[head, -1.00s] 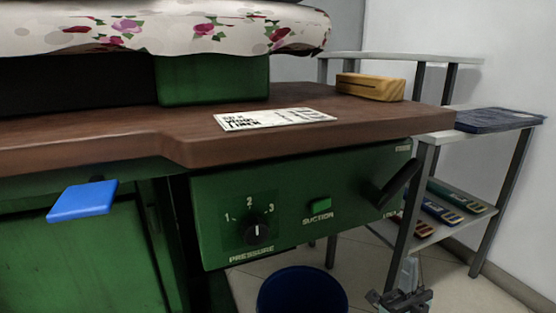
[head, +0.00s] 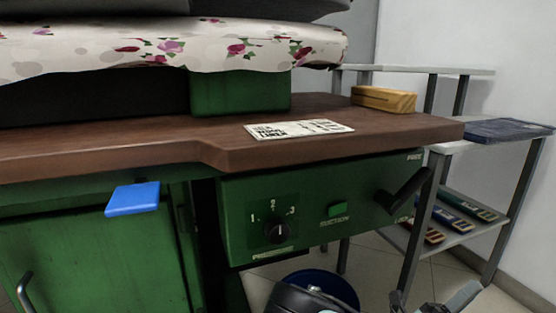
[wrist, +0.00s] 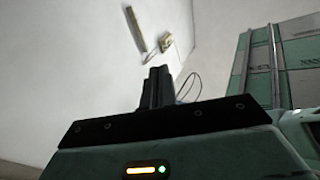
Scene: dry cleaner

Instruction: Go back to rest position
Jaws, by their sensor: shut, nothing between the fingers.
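My gripper (wrist: 158,85) shows in the wrist view with its two dark fingers pressed together and nothing between them. It points toward a bare pale wall and touches nothing that I can see. In the head view, parts of my arm show at the bottom edge, and the fingers cannot be made out clearly there. The green press panel (head: 320,232) carries a pressure dial (head: 279,232), a green suction button (head: 337,209) and a black lever (head: 405,190). The dial's pointer is upright, near 2.
A brown worktop (head: 400,129) holds a printed card (head: 298,129) and a yellow-brown block (head: 384,98). A blue pedal-like plate (head: 133,199) juts out at left. A blue bin (head: 335,283) stands below the panel. A grey shelf unit (head: 522,185) with dark folded cloth (head: 508,130) stands at right.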

